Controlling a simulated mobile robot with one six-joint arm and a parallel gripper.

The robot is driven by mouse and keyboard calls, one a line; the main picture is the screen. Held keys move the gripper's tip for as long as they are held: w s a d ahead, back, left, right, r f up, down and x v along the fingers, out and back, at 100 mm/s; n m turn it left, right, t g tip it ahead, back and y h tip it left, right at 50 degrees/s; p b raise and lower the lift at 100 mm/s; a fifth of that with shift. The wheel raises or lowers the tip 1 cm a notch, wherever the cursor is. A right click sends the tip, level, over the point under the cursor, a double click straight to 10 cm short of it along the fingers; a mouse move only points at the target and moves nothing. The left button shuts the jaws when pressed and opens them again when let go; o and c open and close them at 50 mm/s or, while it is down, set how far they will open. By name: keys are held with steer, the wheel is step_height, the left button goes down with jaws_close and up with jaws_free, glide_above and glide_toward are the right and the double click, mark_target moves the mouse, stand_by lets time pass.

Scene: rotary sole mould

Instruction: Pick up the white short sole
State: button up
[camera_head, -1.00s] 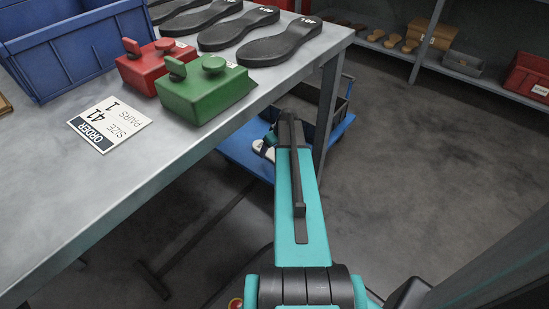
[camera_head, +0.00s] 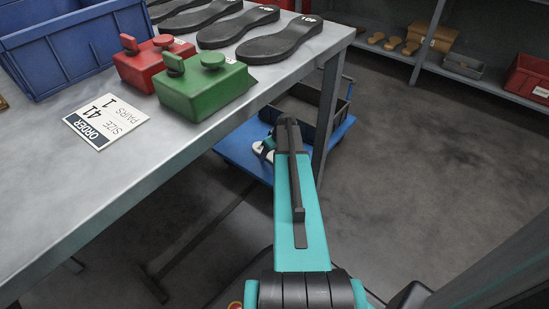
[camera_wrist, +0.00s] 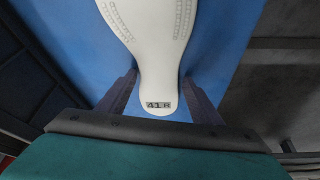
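A white sole (camera_wrist: 157,45) marked 41 R lies on the blue cart deck (camera_wrist: 85,45) in the wrist view. Its heel points toward my gripper, and its far end is out of frame. My gripper (camera_wrist: 160,88) is open, with one dark finger on each side of the heel and narrow blue gaps between. In the head view only a small white part of the sole (camera_head: 262,153) shows on the blue cart (camera_head: 237,150); my arm and the bench hide much there. Whether this sole is the short one, I cannot tell.
A black crate (camera_head: 300,108) stands on the cart beside the grey bench (camera_head: 55,190). The bench bears a blue bin (camera_head: 85,45), red (camera_head: 140,65) and green (camera_head: 205,90) blocks, dark soles (camera_head: 280,42) and an order card (camera_head: 105,121). The floor at right is clear.

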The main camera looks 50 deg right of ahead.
mark_target(271, 155)
steer(key=c, duration=0.7)
steer(key=shift+c, duration=0.2)
steer(key=shift+r, duration=0.15)
steer(key=shift+c, duration=1.3)
step_height(271, 155, up, 10)
steer(key=p, duration=0.4)
